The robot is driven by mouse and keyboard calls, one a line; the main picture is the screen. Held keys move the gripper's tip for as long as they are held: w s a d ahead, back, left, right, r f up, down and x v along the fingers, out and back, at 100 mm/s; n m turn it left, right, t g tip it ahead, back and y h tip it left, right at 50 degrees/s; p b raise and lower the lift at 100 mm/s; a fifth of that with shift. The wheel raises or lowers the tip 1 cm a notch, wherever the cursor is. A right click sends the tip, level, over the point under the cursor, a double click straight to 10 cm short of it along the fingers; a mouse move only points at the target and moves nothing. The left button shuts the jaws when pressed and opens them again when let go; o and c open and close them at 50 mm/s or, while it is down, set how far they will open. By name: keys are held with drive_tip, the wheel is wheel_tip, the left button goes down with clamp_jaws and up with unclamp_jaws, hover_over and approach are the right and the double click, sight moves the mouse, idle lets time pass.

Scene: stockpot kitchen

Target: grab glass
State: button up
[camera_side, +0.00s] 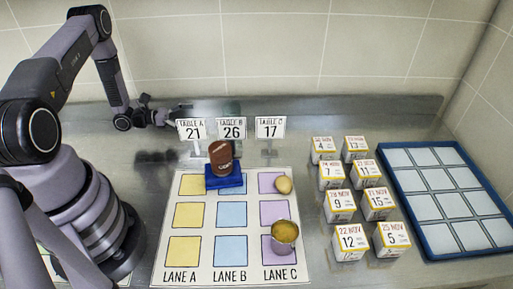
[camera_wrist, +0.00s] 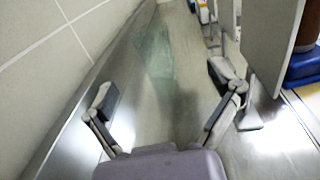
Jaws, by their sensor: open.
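A faint greenish see-through shape (camera_wrist: 155,55), which looks like the glass, shows ahead of my fingers in the wrist view. Its outline is hard to make out, and I cannot clearly pick it out in the side view. My gripper (camera_side: 165,113) is at the back of the counter, left of the table signs and low near the back wall. In the wrist view my gripper (camera_wrist: 167,92) has its fingers spread wide with nothing between the tips. The greenish shape lies beyond the tips, roughly in line with the gap.
A brown item (camera_side: 221,153) on a blue base (camera_side: 225,182), a round yellowish item (camera_side: 284,185) and a metal cup (camera_side: 285,246) stand on the lane mat (camera_side: 205,239). Dated boxes (camera_side: 351,243) and a blue-rimmed tray (camera_side: 416,237) are right.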

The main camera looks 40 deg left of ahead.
sight(231, 115)
drive_tip(key=shift+s+a+f+n+t+y, duration=0.25)
drive_tip(key=shift+f+n+t, duration=0.15)
drive_tip(key=shift+f, duration=0.2)
drive_tip(key=shift+s+a+f+n+t+y, duration=0.2)
drive_tip(key=shift+f+n+t+y, duration=0.15)
drive_tip(key=shift+f, duration=0.25)
drive_tip(key=x, duration=1.3)
drive_tip(key=shift+w+d, duration=0.25)
drive_tip(key=shift+c, duration=0.2)
